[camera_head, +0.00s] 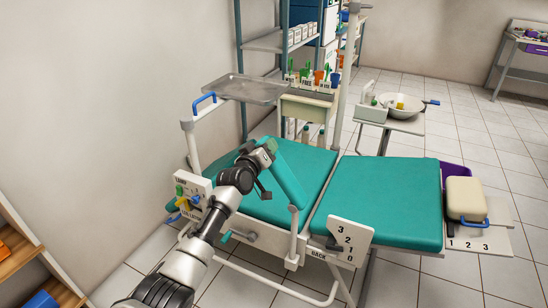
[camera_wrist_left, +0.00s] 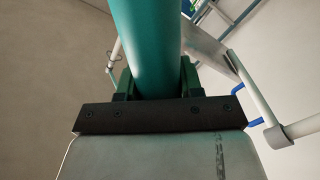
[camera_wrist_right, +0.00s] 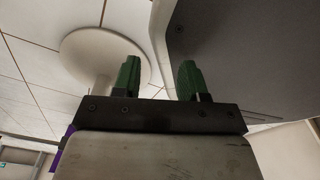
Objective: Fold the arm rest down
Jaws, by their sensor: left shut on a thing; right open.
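The arm rest (camera_head: 288,182) is a teal padded bar at the near side of the teal dental chair (camera_head: 385,200). It stands tilted, its upper end leaning up and left from a white post. My left gripper (camera_head: 264,150) is at its upper end. In the left wrist view the green fingers of my left gripper (camera_wrist_left: 160,82) are shut around the teal bar (camera_wrist_left: 147,45). My right gripper (camera_wrist_right: 157,82) shows only in the right wrist view, open with nothing between its fingers.
A metal tray (camera_head: 243,89) with a blue handle hangs over the chair's back end. A panel numbered 3 2 1 0 (camera_head: 342,240) is on the near side. A round white disc (camera_wrist_right: 105,57) and a grey panel (camera_wrist_right: 235,50) show beyond my right gripper. Tiled floor is clear at lower right.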

